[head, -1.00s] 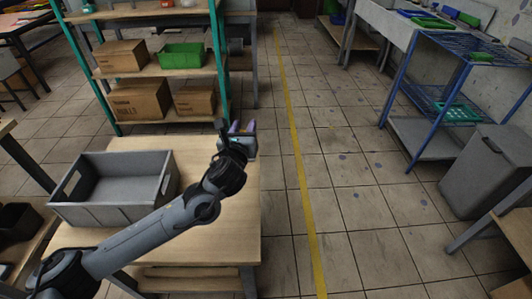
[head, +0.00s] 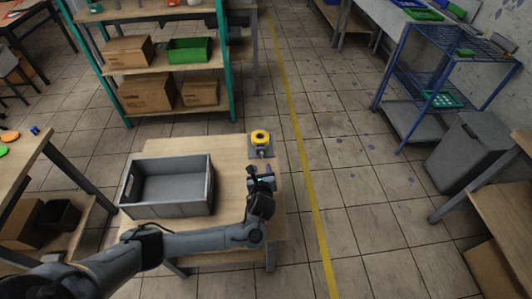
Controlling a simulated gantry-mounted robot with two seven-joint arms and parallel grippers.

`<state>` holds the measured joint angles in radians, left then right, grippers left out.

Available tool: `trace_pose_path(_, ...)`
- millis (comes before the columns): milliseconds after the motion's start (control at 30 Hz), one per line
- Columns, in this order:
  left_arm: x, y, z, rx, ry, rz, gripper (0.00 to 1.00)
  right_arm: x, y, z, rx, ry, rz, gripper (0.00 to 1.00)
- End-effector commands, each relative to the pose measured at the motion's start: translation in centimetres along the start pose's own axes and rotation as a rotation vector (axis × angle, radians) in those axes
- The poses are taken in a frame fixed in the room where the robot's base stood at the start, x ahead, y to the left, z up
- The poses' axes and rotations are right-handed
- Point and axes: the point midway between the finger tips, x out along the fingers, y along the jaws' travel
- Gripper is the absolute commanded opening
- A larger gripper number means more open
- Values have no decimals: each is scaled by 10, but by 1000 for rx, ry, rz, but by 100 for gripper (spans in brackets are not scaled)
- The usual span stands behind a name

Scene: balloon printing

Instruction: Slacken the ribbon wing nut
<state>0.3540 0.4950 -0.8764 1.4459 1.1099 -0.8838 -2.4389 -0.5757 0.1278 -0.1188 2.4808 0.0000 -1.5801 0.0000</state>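A yellow round device (head: 260,137) sits on a grey base plate at the far right corner of the wooden table. A small metal part (head: 262,153) shows at its near side. It may be the ribbon wing nut, but it is too small to tell. My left gripper (head: 260,170) is just in front of the device, pointing towards it, with a gap visible between them. Its fingers are small and dark, and I cannot tell whether they are open. My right gripper is not in view.
A grey open crate (head: 184,208) stands on the wooden table (head: 165,149), left of my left gripper. A shelf with cardboard boxes (head: 146,95) and a green bin (head: 188,50) stands behind. The floor to the right, with a yellow line (head: 304,160), is clear.

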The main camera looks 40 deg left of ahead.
Motion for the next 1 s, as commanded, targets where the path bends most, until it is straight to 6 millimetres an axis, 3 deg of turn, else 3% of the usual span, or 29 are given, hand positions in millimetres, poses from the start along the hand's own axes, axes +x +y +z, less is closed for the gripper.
trace_pose_path(167,15,4,-6,6,4,5,38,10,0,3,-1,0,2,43)
trace_pose_path(600,83,4,-6,4,5,4,38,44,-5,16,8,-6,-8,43)
trace_pose_path(800,100,3,-5,4,4,3,38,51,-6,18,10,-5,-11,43)
trace_pose_path(1000,105,3,-4,5,6,2,38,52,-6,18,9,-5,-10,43)
